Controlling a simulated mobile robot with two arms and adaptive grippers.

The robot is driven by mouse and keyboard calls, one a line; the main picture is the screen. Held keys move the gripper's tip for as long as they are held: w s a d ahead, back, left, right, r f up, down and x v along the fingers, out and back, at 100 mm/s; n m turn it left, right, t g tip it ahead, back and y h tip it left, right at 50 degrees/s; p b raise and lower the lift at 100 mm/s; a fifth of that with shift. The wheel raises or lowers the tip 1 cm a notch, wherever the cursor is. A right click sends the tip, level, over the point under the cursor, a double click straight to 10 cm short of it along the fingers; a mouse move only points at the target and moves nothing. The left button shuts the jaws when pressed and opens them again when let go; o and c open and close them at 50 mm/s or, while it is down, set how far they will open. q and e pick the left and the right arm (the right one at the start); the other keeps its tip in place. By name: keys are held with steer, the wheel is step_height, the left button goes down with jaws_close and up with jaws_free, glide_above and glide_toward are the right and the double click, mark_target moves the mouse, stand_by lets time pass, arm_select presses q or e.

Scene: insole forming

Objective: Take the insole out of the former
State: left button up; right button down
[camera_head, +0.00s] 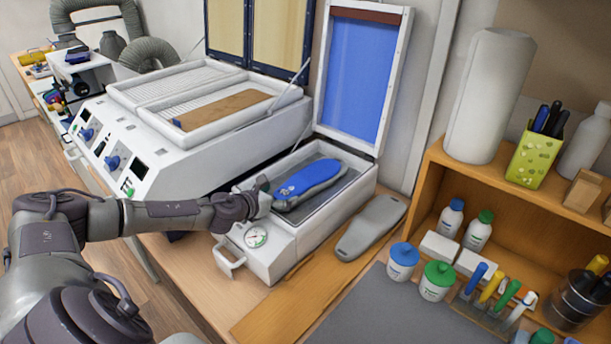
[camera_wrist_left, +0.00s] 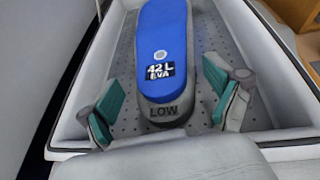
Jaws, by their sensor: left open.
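The blue insole (camera_head: 309,178) lies on a grey foot-shaped block (camera_head: 318,191) inside the open former (camera_head: 284,243), a white box with its lid raised. In the left wrist view the insole (camera_wrist_left: 162,30) carries a label reading "42 L EVA", and the block (camera_wrist_left: 165,113) below its near end is marked "LOW". My left gripper (camera_head: 262,191) is at the near left end of the former. In the left wrist view its two teal-padded fingers (camera_wrist_left: 163,108) are spread on either side of the near end, apart from the insole and block. My right gripper is not in view.
A white heating unit (camera_head: 150,140) with a brown sheet in its tray stands to the left. A loose grey sole shape (camera_head: 370,227) lies on the bench right of the former. A wooden shelf (camera_head: 430,180) with bottles and pens stands at the right. The raised lid (camera_head: 358,75) stands behind.

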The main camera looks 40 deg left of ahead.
arm_select(q)
steer(key=shift+w+f, duration=0.15)
steer(key=shift+w, duration=0.25)
steer(key=shift+s, duration=0.1)
steer(key=c, duration=1)
